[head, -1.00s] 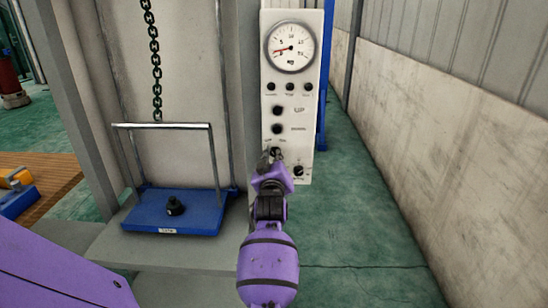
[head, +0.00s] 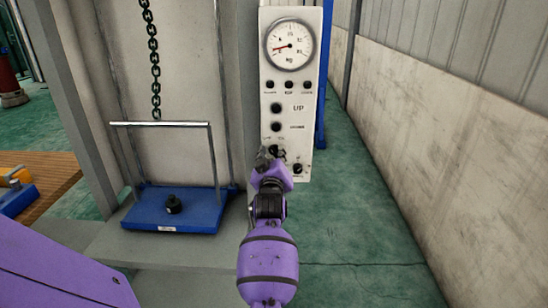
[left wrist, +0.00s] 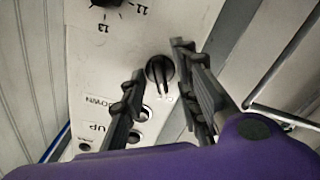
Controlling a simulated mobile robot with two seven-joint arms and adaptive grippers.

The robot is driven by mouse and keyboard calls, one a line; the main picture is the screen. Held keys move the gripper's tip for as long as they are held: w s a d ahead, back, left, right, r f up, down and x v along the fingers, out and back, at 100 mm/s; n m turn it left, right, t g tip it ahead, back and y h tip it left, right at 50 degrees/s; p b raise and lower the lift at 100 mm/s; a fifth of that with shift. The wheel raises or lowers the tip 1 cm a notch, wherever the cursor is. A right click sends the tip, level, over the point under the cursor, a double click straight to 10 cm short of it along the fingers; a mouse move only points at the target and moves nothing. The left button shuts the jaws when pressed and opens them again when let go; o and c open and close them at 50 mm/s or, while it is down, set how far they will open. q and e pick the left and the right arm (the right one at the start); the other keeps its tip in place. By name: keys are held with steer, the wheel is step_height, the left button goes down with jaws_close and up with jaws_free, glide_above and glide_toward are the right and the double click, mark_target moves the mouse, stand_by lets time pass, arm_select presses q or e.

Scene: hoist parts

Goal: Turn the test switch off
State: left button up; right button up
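The white control panel (head: 303,133) stands upright ahead in the head view. A black rotary knob (left wrist: 161,70) shows on it in the left wrist view, with small, partly hidden lettering beside it. I take it for the test switch; it also shows in the head view (head: 278,150), partly covered. My left gripper (left wrist: 159,60) is open, with one finger on each side of this knob. I cannot tell whether either finger touches it. In the head view my left gripper (head: 265,158) is at the panel's lower left. My right gripper is not in view.
The panel carries a round gauge (head: 290,45), small lamps, UP (head: 276,108) and DOWN (head: 276,127) buttons and a lower knob (head: 297,168). A wall (head: 440,150) is at right.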

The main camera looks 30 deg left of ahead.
arm_select(q)
steer(key=v, duration=1.2)
steer(key=shift+s+f, duration=0.1)
